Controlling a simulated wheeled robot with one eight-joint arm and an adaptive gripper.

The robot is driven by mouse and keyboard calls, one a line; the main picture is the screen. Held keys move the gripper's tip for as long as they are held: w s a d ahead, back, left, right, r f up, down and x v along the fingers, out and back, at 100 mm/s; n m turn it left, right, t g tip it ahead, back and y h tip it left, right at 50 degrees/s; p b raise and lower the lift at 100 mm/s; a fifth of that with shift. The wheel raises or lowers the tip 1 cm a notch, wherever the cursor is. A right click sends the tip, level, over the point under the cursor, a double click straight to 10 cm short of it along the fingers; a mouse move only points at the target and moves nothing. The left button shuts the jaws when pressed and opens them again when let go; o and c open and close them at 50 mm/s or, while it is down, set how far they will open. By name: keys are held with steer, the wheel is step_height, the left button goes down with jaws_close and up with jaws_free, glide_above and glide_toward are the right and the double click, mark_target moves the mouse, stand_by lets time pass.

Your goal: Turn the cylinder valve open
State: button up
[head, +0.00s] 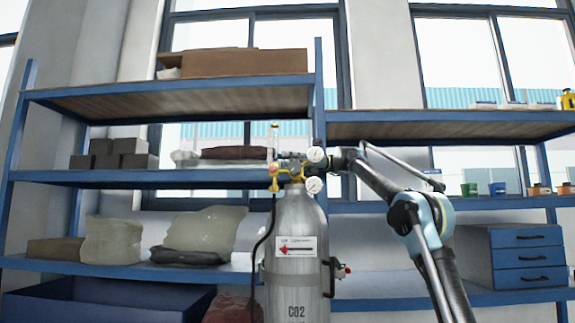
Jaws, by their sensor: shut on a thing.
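A grey gas cylinder (297,240) marked CO2 stands upright in the middle of the head view. It has a white label with a red arrow. On its top is the brass cylinder valve (285,170), with a regulator and two round white gauges (316,154) beside it. My gripper (333,161) comes in from the right at valve height and is shut on the valve. The gauges and fittings partly hide its fingertips and the part it grips. How far the valve is turned cannot be seen.
A blue shelf rack (180,178) stands behind the cylinder, holding boxes and bags. A black hose (262,240) hangs from the valve's left side. A blue drawer unit (527,257) is at the right.

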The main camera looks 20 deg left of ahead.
steer(key=shift+d, duration=0.1)
steer(key=shift+w, duration=0.1)
stand_by(0.4)
steer(key=o, duration=1.2)
steer(key=shift+v, duration=3.8)
steer(key=shift+w, duration=0.1)
